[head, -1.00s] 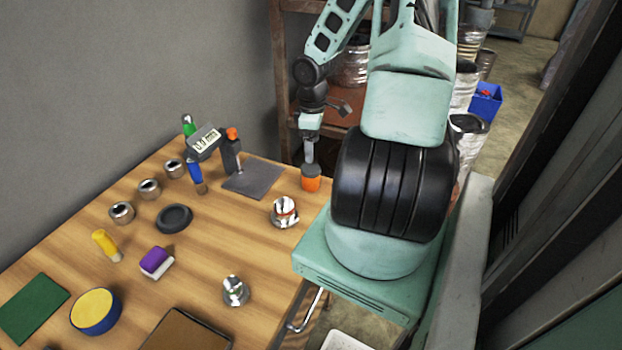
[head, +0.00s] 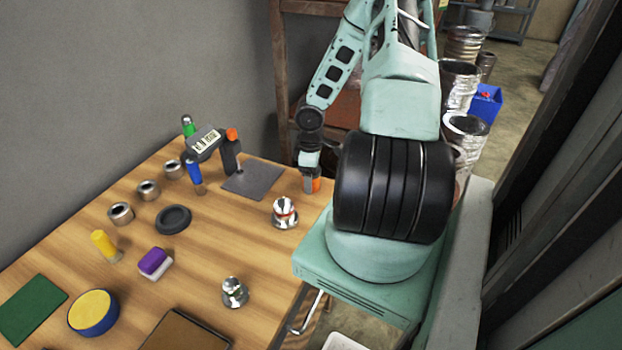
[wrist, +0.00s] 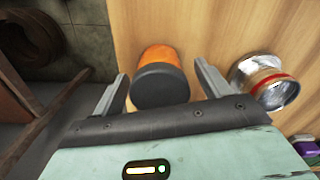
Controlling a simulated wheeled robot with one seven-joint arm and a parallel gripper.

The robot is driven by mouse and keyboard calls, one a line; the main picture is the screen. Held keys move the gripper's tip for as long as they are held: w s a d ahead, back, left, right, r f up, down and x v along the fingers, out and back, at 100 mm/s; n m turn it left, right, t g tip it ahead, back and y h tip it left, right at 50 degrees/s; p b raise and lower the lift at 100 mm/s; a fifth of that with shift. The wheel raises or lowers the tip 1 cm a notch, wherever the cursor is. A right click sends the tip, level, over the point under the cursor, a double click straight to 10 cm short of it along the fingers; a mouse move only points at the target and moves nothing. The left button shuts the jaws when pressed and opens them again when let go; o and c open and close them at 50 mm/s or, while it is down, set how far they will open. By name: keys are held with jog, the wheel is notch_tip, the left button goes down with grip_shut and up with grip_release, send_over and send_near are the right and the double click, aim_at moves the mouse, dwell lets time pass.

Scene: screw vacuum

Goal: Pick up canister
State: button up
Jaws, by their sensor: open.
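An orange canister with a dark grey cap (wrist: 160,80) stands on the wooden table near its edge. In the head view only a strip of the orange canister (head: 317,185) shows beside a grey finger. My gripper (wrist: 161,72) is open, with one finger on each side of the canister. A gap shows between each finger and the canister in the wrist view. Whether the fingers reach far down its sides is hard to tell.
A shiny metal piece with a red band (wrist: 268,82) stands close to the right finger; it also shows in the head view (head: 284,213). A grey stand plate (head: 254,180) lies to the left. Several small parts and a purple-white block (head: 154,263) occupy the table (head: 215,225).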

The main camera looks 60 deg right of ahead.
jog(key=c, duration=1.1)
jog(key=shift+r, duration=0.1)
